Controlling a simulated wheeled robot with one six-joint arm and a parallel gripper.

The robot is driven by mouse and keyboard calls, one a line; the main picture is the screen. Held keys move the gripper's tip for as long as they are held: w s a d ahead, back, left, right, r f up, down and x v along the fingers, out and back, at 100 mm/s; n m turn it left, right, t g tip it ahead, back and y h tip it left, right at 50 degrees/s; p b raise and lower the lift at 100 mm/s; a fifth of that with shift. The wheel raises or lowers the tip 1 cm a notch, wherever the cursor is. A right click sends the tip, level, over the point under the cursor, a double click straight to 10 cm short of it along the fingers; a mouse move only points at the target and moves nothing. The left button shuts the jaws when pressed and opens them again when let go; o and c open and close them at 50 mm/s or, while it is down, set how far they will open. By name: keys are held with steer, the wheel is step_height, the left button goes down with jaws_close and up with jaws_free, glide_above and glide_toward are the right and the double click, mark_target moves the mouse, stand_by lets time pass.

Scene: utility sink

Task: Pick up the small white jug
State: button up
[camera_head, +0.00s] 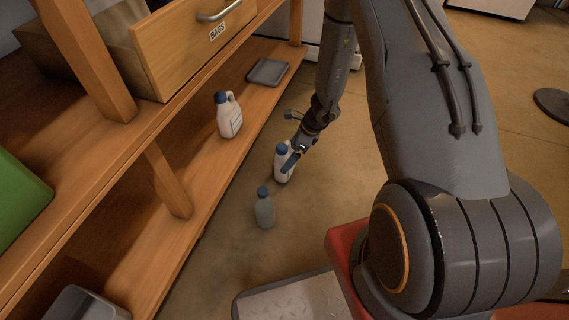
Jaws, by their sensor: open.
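A white jug (229,118) with a blue cap, a side handle and a label stands upright on the low wooden shelf. A smaller white container (281,166) with a blue cap appears on the floor beside the shelf, below my gripper. I cannot tell whether it has a handle, since part of its right side is hidden. My gripper (290,139) is open at the end of the lowered arm. One finger overlaps the smaller container's right side in the picture; I cannot tell whether they touch. The other finger is farther back, clear of it.
A grey-green bottle (264,211) with a blue cap stands on the floor nearer me. The shelf's edge and wooden posts run along the left. A dark grey tray (268,72) lies farther along the shelf. A drawer (196,45) labelled BAGS is above. Floor to the right is mostly open.

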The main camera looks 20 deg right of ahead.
steer(key=b+x, duration=0.2)
steer(key=x, duration=0.2)
steer(key=shift+w+a+f+b, duration=0.1)
steer(key=shift+f+b, duration=0.15)
steer(key=shift+b, duration=0.1)
steer(key=shift+r, duration=0.1)
steer(key=c, duration=1.7)
